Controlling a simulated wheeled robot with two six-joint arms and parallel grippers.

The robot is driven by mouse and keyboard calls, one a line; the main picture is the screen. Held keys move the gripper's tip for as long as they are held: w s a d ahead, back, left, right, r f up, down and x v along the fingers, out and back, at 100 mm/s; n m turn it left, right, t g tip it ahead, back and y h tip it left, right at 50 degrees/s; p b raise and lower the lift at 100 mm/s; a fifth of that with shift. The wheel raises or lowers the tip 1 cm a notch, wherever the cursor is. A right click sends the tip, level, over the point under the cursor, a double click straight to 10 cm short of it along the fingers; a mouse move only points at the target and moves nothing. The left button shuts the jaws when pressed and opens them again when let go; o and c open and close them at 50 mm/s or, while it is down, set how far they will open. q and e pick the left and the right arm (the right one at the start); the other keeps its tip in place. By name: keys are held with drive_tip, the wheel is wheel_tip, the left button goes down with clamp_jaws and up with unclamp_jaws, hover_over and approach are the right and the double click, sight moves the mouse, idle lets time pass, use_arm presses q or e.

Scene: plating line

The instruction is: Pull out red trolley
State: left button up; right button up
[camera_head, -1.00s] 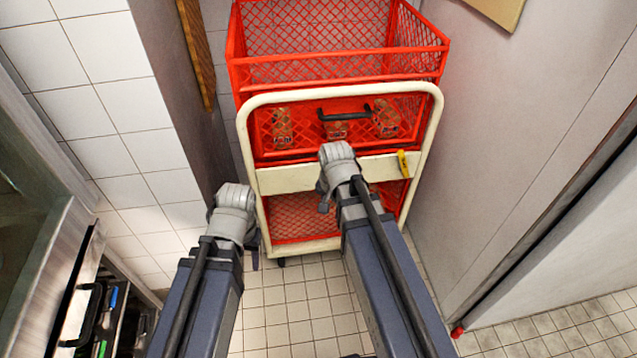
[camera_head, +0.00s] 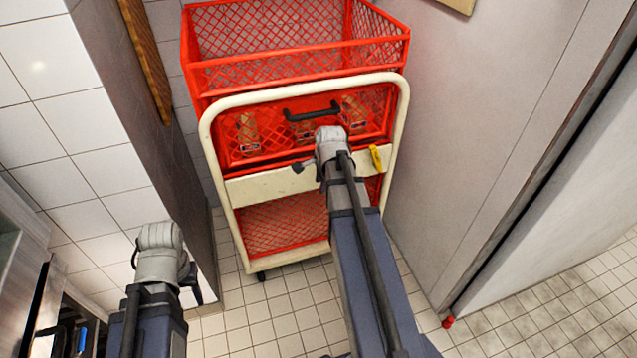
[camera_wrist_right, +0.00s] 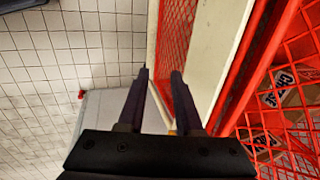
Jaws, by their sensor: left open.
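The red trolley stands against the back wall, with a cream tube frame (camera_head: 207,140), a cream cross board (camera_head: 262,187) and red mesh crates (camera_head: 300,73). A black handle (camera_head: 312,113) is on the front of the middle crate. My right gripper (camera_wrist_right: 161,72) is open; its two dark fingers are apart in the right wrist view, with the trolley's cream post (camera_wrist_right: 153,35) and red mesh ahead. In the head view, my right wrist is in front of the cross board and hides its fingers; contact cannot be told. My left gripper (camera_head: 194,286) is open, low and left, clear of the trolley.
A grey wall panel (camera_head: 470,120) stands close on the trolley's right, and a dark wall corner (camera_head: 150,130) on its left. A steel unit (camera_head: 25,270) is at the left edge. Tiled floor (camera_head: 290,320) is clear before the trolley. Packages (camera_wrist_right: 285,88) sit inside the crate.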

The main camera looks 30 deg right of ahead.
drive_tip(key=shift+w, duration=0.15)
hover_over(309, 166)
drive_tip(key=s, duration=0.2)
drive_tip(key=shift+w+a, duration=0.2)
drive_tip(key=shift+a, duration=0.05)
drive_tip(key=b+x, duration=0.5)
drive_tip(key=shift+w, duration=0.15)
clamp_jaws()
idle(1.1)
